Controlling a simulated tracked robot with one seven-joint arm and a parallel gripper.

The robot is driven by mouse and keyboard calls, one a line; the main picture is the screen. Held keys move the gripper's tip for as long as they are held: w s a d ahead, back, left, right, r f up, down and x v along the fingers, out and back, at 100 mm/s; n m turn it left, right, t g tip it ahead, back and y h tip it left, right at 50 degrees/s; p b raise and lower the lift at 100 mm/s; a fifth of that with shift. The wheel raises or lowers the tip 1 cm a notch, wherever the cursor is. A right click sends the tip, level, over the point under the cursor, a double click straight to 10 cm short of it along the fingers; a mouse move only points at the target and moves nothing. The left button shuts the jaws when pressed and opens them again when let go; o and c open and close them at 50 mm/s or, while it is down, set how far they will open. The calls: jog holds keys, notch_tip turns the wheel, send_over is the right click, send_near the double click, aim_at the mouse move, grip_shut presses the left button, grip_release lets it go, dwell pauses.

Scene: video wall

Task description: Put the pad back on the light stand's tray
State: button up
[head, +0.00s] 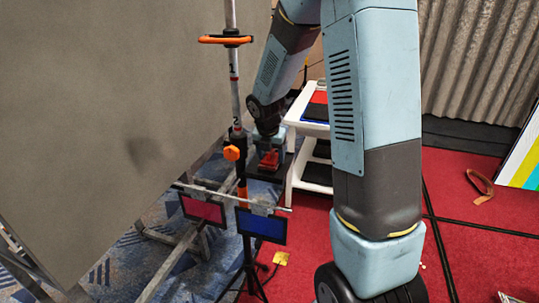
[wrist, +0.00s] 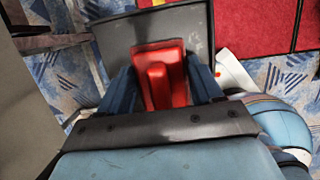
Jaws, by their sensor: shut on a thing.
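The red pad (wrist: 165,75) is between the two blue-grey fingers of my gripper (wrist: 162,84) in the wrist view. My gripper is shut on it. The dark grey tray (wrist: 112,38) lies beyond and around the pad in that view. In the head view the pad (head: 269,161) shows small and red at the end of my arm, over the dark tray (head: 262,174). I cannot tell whether the pad touches the tray. The light stand (head: 235,85) is a silver pole with an orange-edged collar and an orange knob, just left of my gripper.
A crossbar on the stand carries a red panel (head: 203,209) and a blue panel (head: 262,225). A white step stool (head: 297,165) stands right of the tray. A large grey panel (head: 110,110) fills the left. Red carpet (head: 475,240) is mostly open at right.

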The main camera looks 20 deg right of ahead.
jog(key=o, duration=0.9)
jog(key=shift+o, duration=0.2)
jog(key=shift+r, duration=0.1)
jog(key=v, duration=0.7)
jog(key=shift+s+r, duration=0.15)
jog(key=s+r+m+t+y, duration=0.1)
jog(key=s+r+m, duration=0.6)
jog(key=s+m, duration=0.6)
jog(key=s+r+m+t, duration=0.2)
jog(key=s+r+m, duration=0.6)
jog(key=s+m, duration=0.6)
jog(key=shift+r+m+y, duration=0.15)
jog(key=shift+m+y, duration=0.25)
jog(key=shift+m, duration=0.5)
